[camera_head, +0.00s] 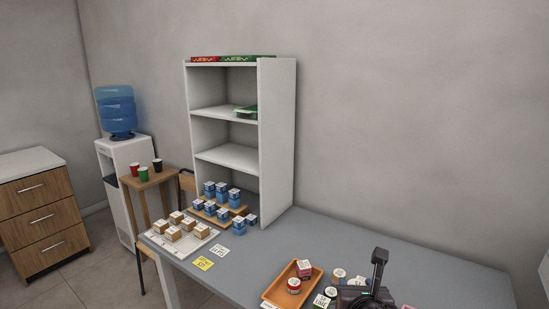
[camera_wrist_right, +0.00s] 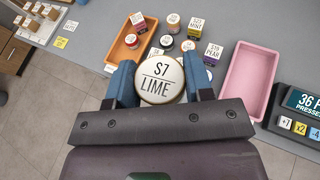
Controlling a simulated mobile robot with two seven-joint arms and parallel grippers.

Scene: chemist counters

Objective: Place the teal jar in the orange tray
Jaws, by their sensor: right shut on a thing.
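My right gripper (camera_head: 368,291) is over the counter, right of the orange tray (camera_head: 269,294) in the head view. In the right wrist view its two blue fingers (camera_wrist_right: 160,68) are shut on a round jar (camera_wrist_right: 159,90) whose cream lid reads "S7 LIME". The jar's side is hidden, so I cannot tell if it is teal. The orange tray (camera_wrist_right: 119,53) lies beyond the jar, up and left. It holds a red jar (camera_head: 293,285) and a red-and-white box (camera_head: 304,268). My left gripper is not in view.
A keypad device (camera_wrist_right: 300,112) is at the right. A white tray of boxes (camera_head: 160,238) and a shelf (camera_head: 276,150) stand farther back. The counter's right side (camera_head: 440,270) is clear.

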